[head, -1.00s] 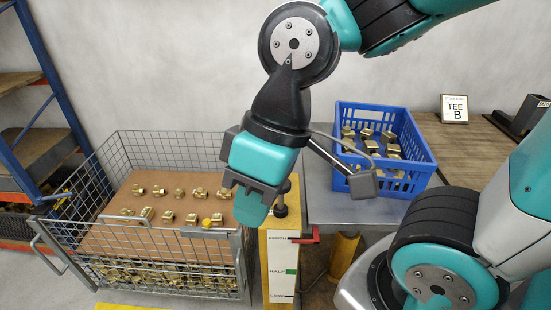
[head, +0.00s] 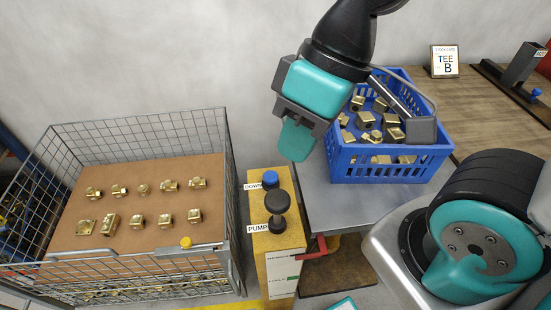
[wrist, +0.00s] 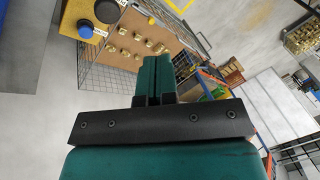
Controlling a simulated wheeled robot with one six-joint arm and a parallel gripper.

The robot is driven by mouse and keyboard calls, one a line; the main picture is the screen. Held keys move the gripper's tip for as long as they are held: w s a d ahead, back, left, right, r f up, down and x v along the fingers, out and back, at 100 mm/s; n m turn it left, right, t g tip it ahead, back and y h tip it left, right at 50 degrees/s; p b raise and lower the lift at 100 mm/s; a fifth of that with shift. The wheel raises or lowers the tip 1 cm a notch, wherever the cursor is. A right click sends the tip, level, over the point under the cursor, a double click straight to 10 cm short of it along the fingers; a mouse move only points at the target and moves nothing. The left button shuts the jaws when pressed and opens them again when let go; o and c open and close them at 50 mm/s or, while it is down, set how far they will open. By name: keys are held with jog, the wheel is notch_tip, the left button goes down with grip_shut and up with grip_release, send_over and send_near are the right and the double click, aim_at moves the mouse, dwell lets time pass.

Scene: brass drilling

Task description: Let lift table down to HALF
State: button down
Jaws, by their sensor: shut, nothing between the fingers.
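The steel-topped table (head: 330,212) stands at the centre with a red pointer (head: 318,247) on its left side. The pointer is near the upper mark of the scale (head: 284,270) on a yellow post (head: 262,245); the HALF mark lies below it, small and blurred. On the post top are a blue button (head: 270,178) labelled DOWN and a black knob (head: 277,202) labelled PUMP. My gripper (head: 296,147) is shut and empty, above and slightly right of the post, touching neither control. The wrist view shows the closed fingers (wrist: 152,62) and the blue button (wrist: 85,28).
A blue crate (head: 390,163) of brass fittings stands on the steel table. Left of the post is a wire cage (head: 232,200) with fittings on a brown sheet (head: 140,227). A TEE B sign (head: 445,62) stands on a wooden bench (head: 480,110) at the right.

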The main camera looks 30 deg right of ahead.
jog(key=m+h+b, duration=0.4)
jog(key=m+b, duration=0.4)
jog(key=m, duration=2.1)
send_over(270, 174)
notch_tip(270, 174, down, 14)
jog(key=shift+w+r, duration=0.1)
jog(key=shift+r, duration=0.15)
notch_tip(270, 174, down, 14)
jog(key=shift+f+p, duration=0.1)
jog(key=shift+p, duration=0.7)
